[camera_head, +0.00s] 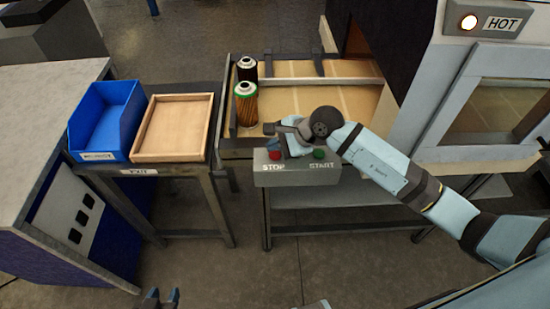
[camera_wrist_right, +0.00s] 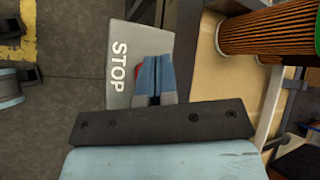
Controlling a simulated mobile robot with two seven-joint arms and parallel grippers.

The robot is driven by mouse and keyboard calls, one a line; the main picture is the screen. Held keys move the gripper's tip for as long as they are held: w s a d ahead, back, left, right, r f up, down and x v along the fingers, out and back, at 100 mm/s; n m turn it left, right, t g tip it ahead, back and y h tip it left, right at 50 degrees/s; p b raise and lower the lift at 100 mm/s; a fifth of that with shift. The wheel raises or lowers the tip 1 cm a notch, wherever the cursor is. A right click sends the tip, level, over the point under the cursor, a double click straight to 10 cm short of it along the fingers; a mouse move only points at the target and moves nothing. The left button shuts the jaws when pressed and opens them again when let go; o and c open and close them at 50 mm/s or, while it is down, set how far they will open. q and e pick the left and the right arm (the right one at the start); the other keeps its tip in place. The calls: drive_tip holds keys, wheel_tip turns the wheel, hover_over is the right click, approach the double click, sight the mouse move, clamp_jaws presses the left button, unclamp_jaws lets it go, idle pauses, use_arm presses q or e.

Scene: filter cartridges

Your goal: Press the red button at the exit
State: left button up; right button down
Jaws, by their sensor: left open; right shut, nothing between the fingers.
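The red button (camera_head: 275,155) sits above the word STOP on the grey control box (camera_head: 297,178) at the front of the exit conveyor. A green button (camera_head: 319,154) sits above START on the same box. My right gripper (camera_head: 284,149) is shut and empty, pointing down right over the red button. In the right wrist view its closed fingertips (camera_wrist_right: 157,62) cover most of the red button (camera_wrist_right: 135,72), leaving a red sliver at their left. I cannot tell whether they touch it. My left gripper (camera_head: 160,297) is open and empty at the bottom edge, far from the box.
Two filter cartridges, one with a green rim (camera_head: 246,106) and one dark (camera_head: 247,71), stand at the conveyor's left end. A blue bin (camera_head: 100,120) and a wooden tray (camera_head: 150,158) stand on the left table. A machine with a HOT lamp (camera_head: 469,22) is at right.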

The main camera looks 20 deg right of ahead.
drive_tip(key=shift+f, duration=0.1)
idle(0.3)
idle(0.6)
idle(0.6)
idle(0.4)
drive_tip(key=shift+f+b, duration=0.45)
drive_tip(key=shift+b, duration=0.05)
drive_tip(key=shift+f, duration=0.15)
drive_tip(key=shift+f+b, duration=0.3)
drive_tip(key=shift+b, duration=0.1)
idle(0.5)
drive_tip(key=shift+r+p, duration=0.35)
drive_tip(key=shift+r, duration=0.5)
